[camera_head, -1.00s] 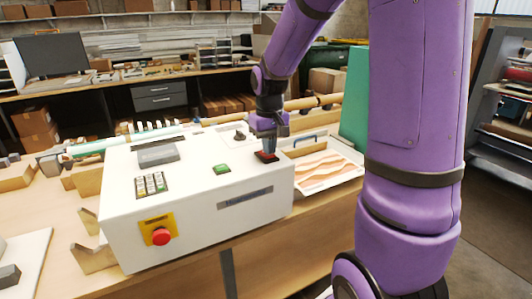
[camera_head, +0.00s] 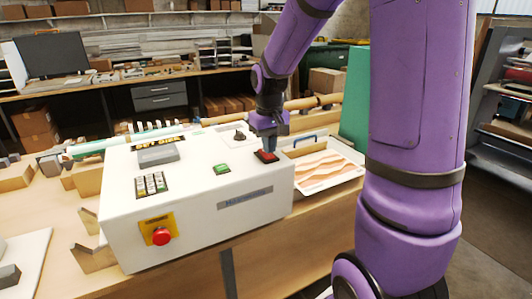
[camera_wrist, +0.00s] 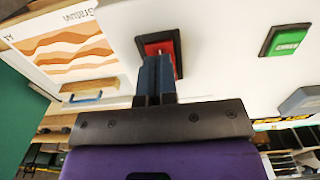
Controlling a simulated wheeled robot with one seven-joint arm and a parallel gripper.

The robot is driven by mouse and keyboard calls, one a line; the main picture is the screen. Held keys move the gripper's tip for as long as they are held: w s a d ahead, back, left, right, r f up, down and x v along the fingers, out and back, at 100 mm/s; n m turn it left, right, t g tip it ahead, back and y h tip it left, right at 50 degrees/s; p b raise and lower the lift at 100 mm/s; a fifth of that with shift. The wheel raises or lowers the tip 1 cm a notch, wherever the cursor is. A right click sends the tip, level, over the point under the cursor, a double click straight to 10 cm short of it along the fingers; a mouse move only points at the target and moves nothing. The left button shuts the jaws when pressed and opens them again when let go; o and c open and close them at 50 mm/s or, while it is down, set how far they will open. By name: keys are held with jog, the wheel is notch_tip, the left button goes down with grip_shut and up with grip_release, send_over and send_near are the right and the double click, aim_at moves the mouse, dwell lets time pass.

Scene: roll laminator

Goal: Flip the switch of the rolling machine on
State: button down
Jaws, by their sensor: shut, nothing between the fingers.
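The rolling machine (camera_head: 195,225) is a white box on a wooden bench, with a keypad, a green switch and a red emergency button on a yellow plate. A red rocker switch (camera_head: 266,156) in a black frame sits on its top near the right end. My gripper (camera_head: 268,150) is shut and empty, pointing down with its fingertips at the red switch. In the wrist view the shut fingers (camera_wrist: 157,72) reach onto the red switch (camera_wrist: 152,47) and cover part of it. I cannot tell whether they press it. The green switch (camera_head: 222,169) also shows in the wrist view (camera_wrist: 285,38).
A sheet with wavy orange bands (camera_head: 325,170) lies right of the machine, near a blue handle. The red emergency button (camera_head: 161,236) is at the machine's front left. A green panel (camera_head: 355,100) stands behind my arm. A back bench holds boxes and tools.

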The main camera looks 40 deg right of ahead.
aim_at(269, 157)
jog(key=shift+r, duration=2.9)
jog(key=shift+a+r, duration=0.1)
jog(key=s+a+r+t, duration=0.2)
jog(key=s+a+r, duration=0.2)
jog(key=s, duration=0.6)
jog(key=s+a+r+n+t, duration=0.1)
jog(key=s+a+r+t, duration=0.2)
jog(key=s+a, duration=0.3)
jog(key=s, duration=0.5)
jog(key=shift+r+n, duration=0.3)
jog(key=shift+r, duration=0.1)
